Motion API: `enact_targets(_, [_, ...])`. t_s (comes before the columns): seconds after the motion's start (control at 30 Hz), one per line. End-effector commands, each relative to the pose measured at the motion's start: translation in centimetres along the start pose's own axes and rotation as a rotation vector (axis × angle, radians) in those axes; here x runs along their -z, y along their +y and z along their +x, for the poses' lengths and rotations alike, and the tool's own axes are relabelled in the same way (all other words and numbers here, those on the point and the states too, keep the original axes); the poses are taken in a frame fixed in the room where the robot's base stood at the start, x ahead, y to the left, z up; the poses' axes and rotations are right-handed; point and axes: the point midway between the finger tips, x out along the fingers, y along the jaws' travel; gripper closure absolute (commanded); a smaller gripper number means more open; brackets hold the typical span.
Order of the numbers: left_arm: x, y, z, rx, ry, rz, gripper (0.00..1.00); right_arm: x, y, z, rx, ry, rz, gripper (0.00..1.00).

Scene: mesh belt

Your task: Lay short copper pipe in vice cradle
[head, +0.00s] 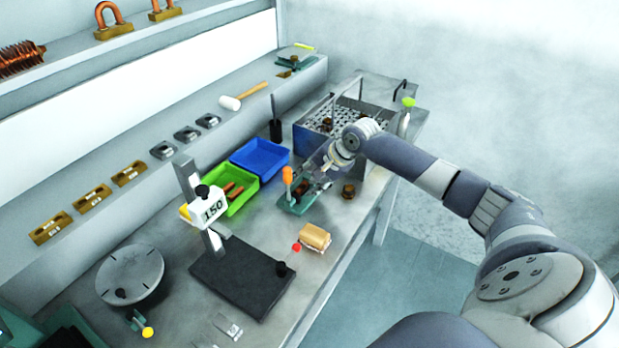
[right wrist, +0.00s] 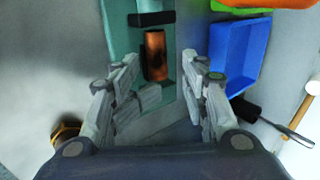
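The green vice (head: 292,204) with an orange handle stands on the bench in the head view. It also shows in the right wrist view as a teal body (right wrist: 120,35) with dark jaws. A short copper pipe (right wrist: 156,55) lies lengthwise in the vice's channel, its far end close to a dark jaw. More copper pipes (head: 232,190) lie in the green tray (head: 216,212). My right gripper (head: 322,174) is over the near right end of the vice. In the right wrist view its fingers (right wrist: 168,92) are apart, with nothing between them, short of the pipe. My left gripper is out of view.
A blue tray (head: 260,155) sits behind the vice. A mesh-topped bin (head: 310,142) stands just beyond my right gripper. A brass-coloured nut (head: 348,190) lies to the vice's right. A height gauge on a black base (head: 240,280) and a wooden-topped block (head: 315,237) stand nearer.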

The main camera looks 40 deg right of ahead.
Motion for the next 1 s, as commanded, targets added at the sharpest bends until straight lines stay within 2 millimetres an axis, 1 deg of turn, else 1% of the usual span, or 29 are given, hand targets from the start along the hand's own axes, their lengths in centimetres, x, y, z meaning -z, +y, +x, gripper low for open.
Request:
enact_targets(0.17, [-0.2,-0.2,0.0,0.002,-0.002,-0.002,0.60,0.1,-0.1,-0.5,0.003,0.002,-0.001,0.59])
enact_targets(0.27, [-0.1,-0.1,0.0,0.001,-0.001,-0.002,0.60,0.2,-0.1,-1.7,0.003,0.004,-0.001,0.59])
enact_targets(0.6, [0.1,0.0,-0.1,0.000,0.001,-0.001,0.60,0.2,0.1,-8.8,-0.001,0.005,-0.003,0.59])
enact_targets(0.7, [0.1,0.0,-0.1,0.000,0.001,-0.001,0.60,0.2,0.1,-10.3,-0.002,0.003,-0.001,0.59])
enact_targets(0.83, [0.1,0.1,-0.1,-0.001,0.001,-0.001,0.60,0.1,0.1,-11.5,-0.001,0.001,-0.001,0.59])
enact_targets(1.0, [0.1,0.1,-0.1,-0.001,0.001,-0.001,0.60,0.0,0.0,-12.0,-0.001,0.000,0.000,0.59])
